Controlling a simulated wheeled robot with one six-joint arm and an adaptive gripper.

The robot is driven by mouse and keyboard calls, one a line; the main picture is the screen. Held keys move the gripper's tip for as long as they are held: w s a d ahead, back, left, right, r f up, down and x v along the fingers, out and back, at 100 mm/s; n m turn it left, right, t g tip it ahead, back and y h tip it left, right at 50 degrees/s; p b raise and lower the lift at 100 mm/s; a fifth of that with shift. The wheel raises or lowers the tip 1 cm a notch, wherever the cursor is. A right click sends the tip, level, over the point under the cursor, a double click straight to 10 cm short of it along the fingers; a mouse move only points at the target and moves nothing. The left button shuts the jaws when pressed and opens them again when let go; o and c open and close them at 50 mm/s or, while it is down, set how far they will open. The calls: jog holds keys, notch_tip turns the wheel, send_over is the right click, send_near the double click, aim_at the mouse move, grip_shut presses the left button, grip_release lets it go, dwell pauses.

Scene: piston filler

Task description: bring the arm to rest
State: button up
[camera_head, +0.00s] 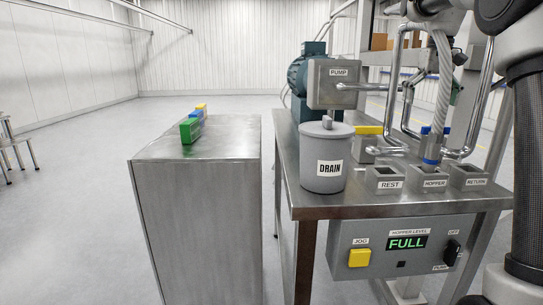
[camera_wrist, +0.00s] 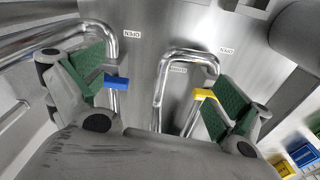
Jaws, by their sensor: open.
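My gripper (camera_wrist: 155,88) is open in the wrist view, with its two green-padded fingers wide apart and nothing held between them. Bent metal pipes show beyond the fingers, with a blue handle (camera_wrist: 117,83) near the left finger and a yellow handle (camera_wrist: 205,94) by the right finger. I cannot tell whether either finger touches them. In the head view my arm fills the right edge, above and beside the steel filler table (camera_head: 325,207).
A grey drain bucket (camera_head: 327,175), pump box (camera_head: 333,84) and REST, HOPPER and RETURN sockets stand on the table. A white hose (camera_head: 441,75) runs down to the hopper socket (camera_head: 432,179). The display (camera_head: 406,243) reads FULL.

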jog(key=s+a+f+t, duration=0.1)
jog(key=s+f, duration=0.3)
jog(key=s, duration=0.7)
jog(key=s+a+f+t, duration=0.1)
jog(key=s+a+f, duration=0.3)
jog(key=s, duration=0.7)
jog(key=s+a+f+n+t, duration=0.1)
jog(key=s+a+f, duration=0.1)
jog(key=s+f, duration=0.4)
jog(key=s, duration=0.4)
jog(key=shift+s+a+f+t, duration=0.15)
jog(key=shift+s+a+t, duration=0.15)
jog(key=shift+s+a, duration=0.1)
